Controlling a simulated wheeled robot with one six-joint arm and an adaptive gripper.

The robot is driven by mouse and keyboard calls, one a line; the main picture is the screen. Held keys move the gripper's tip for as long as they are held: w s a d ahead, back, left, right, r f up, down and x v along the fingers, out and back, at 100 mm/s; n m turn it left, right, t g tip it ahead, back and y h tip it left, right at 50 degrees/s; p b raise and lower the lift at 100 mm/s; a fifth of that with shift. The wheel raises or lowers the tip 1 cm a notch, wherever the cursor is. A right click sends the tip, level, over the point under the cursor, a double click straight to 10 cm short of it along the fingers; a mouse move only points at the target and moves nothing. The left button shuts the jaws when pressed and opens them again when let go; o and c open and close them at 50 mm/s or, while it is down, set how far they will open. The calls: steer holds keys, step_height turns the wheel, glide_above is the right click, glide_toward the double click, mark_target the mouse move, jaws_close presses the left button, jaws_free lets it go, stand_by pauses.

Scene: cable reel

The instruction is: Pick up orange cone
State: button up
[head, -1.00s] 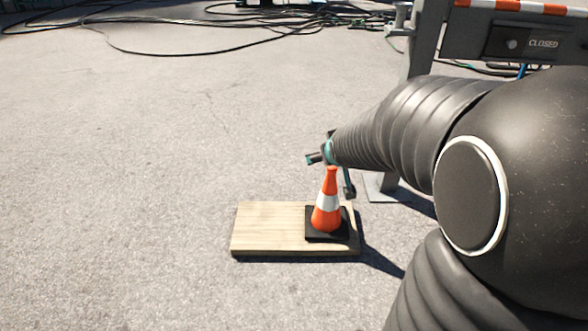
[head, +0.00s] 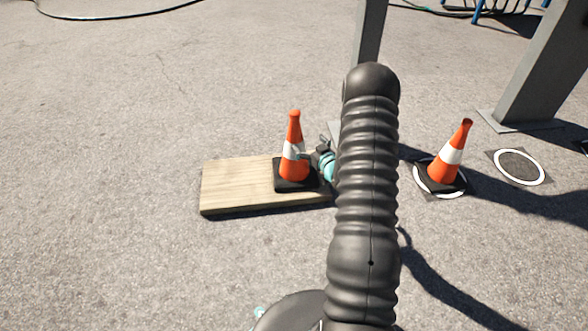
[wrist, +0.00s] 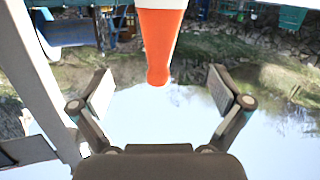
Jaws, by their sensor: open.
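An orange cone (head: 293,160) with a white band and black base stands upright on a wooden board (head: 235,190) in the head view. My gripper (head: 323,150) is just to the right of this cone, partly hidden behind my arm. In the wrist view the picture is upside down, and the orange cone (wrist: 160,40) hangs from the top edge with its tip between my fingers. My gripper (wrist: 161,88) is open there, with a finger on each side and clear gaps to the cone. Its base is outside that view.
A second orange cone (head: 450,155) stands on a ringed ground marker at the right. Another ringed marker (head: 519,167) beside it is empty. Grey posts (head: 540,80) stand behind. The pavement left of the board is clear.

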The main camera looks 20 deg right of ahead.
steer(key=t, duration=0.2)
glide_toward(294, 138)
step_height(294, 138, down, 2)
steer(key=s+d, duration=0.1)
steer(key=d, duration=0.1)
steer(key=shift+y, duration=0.4)
steer(key=w, duration=0.4)
steer(key=w+b, duration=0.1)
steer(key=w, duration=0.4)
steer(key=w+a, duration=0.1)
steer(key=w, duration=0.3)
steer(key=shift+w+f+b, duration=0.25)
steer(key=shift+f+b, duration=0.1)
steer(key=c, duration=1.6)
steer(key=shift+c, duration=1.3)
steer(key=shift+r, duration=0.15)
